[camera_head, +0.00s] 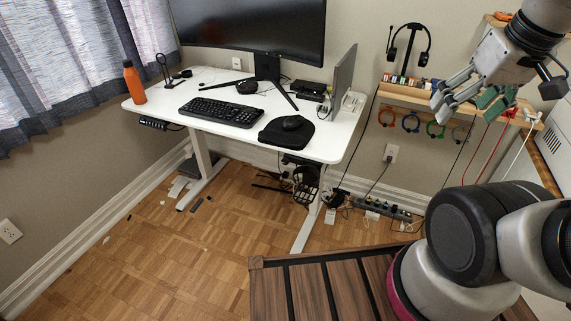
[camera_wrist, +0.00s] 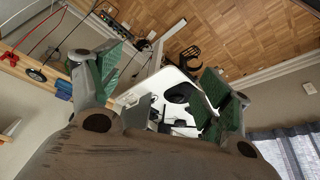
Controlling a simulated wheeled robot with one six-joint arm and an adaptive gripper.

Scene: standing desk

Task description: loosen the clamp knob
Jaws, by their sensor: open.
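I cannot make out a clamp knob in either view; it is too small or hidden. The white standing desk (camera_head: 168,103) is at the left and centre of the head view, and part of it shows between my fingers in the wrist view (camera_wrist: 168,76). My gripper (camera_head: 461,100) hangs at the upper right of the head view, in front of the wooden wall shelf, well right of the desk. Its green-padded fingers are spread apart with nothing between them, as the wrist view (camera_wrist: 156,80) also shows.
A headset (camera_head: 408,47) hangs above the wooden shelf (camera_head: 405,94). A power strip (camera_head: 383,208) and cables lie near the wall. The floor in front is mostly clear.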

